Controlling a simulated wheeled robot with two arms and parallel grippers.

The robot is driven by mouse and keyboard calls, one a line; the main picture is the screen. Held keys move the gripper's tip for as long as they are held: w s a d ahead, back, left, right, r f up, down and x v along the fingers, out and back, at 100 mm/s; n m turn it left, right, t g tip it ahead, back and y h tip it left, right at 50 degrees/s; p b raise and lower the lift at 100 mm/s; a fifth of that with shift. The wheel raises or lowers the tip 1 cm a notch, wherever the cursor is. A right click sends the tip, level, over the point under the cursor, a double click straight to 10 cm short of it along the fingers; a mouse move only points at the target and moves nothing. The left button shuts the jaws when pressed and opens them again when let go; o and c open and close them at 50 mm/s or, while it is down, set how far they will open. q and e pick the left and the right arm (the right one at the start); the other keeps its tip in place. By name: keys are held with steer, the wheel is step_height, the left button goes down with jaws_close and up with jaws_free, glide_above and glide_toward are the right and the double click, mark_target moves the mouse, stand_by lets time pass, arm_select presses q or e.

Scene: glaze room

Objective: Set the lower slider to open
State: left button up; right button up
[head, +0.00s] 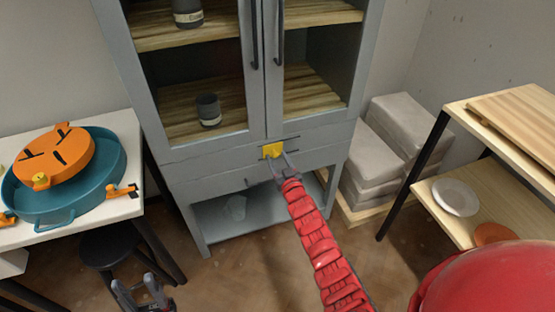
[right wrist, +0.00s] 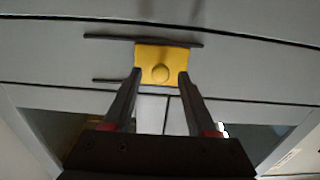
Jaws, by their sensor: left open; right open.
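The slider is a yellow plate (head: 272,150) on the grey cabinet's front, just below the glass doors. It sits at the left end of two dark horizontal rails in the head view. The right wrist view shows the yellow plate (right wrist: 148,53) with a round knob, near the right end of the upper rail there. My right gripper (head: 281,163), on the red arm, is open at the slider. Its fingertips (right wrist: 160,77) are either side of the knob; I cannot tell whether they touch. My left gripper (head: 141,290) is open and empty at the bottom left.
The grey cabinet (head: 180,172) holds dark cups behind its glass doors. A white table (head: 125,205) at left bears a teal basin (head: 75,202) and an orange disc (head: 55,155). A dark stool (head: 108,250) stands beneath. Wrapped blocks (head: 395,125) and a wooden shelf (head: 440,205) stand at right.

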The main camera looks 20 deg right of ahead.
jaws_close()
stand_by(0.3)
stand_by(1.2)
